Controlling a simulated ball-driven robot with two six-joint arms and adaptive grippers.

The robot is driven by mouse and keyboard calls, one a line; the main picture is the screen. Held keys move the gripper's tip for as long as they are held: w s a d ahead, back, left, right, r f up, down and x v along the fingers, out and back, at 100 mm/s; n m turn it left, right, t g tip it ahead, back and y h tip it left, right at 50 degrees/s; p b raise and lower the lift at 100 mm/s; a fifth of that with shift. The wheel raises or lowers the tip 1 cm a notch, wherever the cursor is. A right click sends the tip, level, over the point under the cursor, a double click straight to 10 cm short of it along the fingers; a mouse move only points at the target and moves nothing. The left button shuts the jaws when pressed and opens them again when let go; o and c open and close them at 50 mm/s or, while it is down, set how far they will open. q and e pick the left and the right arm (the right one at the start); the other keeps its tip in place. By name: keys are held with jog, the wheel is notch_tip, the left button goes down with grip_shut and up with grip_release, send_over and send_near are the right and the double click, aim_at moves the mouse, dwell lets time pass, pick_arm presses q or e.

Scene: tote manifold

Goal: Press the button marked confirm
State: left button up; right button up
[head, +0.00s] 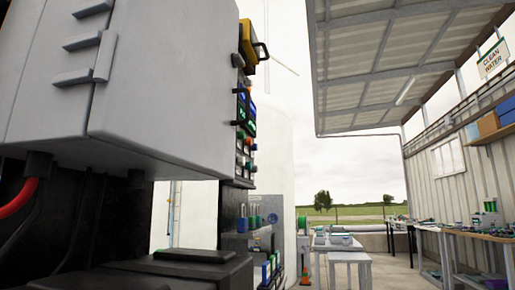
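A control panel (245,115) shows at a steep angle on the right side of a large grey cabinet (170,85). It carries small lit displays (243,105) and, below them, several small coloured buttons or knobs (242,142), some red and some green. Their markings are too small and too edge-on to read, so I cannot tell which button is marked confirm. Neither of my grippers is in view.
The grey cabinet fills the upper left. A yellow device (248,43) sits at its upper right edge. A light bench (349,262) and a long worktable (470,238) stand beyond at the right. Open floor (393,270) lies between them, under a roof (390,60).

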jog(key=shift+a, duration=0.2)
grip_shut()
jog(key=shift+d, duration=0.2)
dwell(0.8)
